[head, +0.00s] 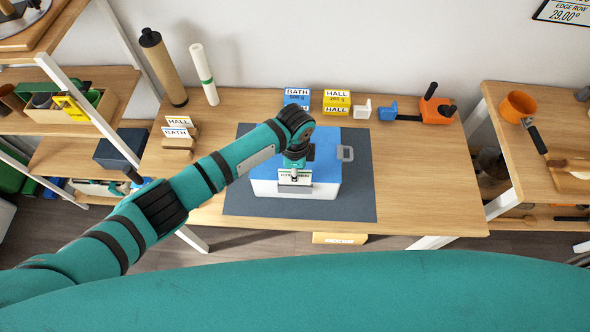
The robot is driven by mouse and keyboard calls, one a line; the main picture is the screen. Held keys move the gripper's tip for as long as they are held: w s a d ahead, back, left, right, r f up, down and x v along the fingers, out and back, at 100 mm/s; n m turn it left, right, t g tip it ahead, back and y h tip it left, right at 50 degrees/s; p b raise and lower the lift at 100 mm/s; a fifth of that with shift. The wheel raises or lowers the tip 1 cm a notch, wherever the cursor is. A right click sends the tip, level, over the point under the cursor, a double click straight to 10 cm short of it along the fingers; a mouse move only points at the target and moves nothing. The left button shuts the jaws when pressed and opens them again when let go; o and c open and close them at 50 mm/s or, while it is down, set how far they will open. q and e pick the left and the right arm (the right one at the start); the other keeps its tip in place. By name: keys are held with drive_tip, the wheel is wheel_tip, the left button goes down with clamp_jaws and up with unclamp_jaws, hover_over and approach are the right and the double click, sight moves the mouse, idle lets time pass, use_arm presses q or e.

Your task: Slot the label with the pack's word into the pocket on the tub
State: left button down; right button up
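The tub (327,160) is a white box with a blue lid and a grey side handle, standing on a dark mat. A small white label (288,189) with a green edge and dark lettering, too small to read, is at the tub's front. My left gripper (295,174) points down just above this label, over the front edge. Whether it grips the label, and whether the label sits in the pocket, I cannot tell. Other labels reading HALL (177,122) and BATH (177,133) stand in wooden holders at the left. A blue BATH pack (297,97) and a yellow HALL pack (337,98) stand behind the tub. My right gripper is out of view.
Two tall rolls (163,68) lean at the back left. A white piece (362,110), a blue piece (387,111) and an orange tool (435,108) stand at the back right. The wooden tabletop (430,180) right of the mat (357,205) is clear. Shelves flank both sides.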

sight(295, 184)
use_arm(q)
drive_tip(key=shift+f+b, duration=1.4)
drive_tip(key=shift+f, duration=0.65)
drive_tip(key=c, duration=1.4)
unclamp_jaws()
drive_tip(key=shift+r, duration=0.25)
wheel_tip(295, 184, up, 12)
drive_tip(key=shift+f, duration=0.2)
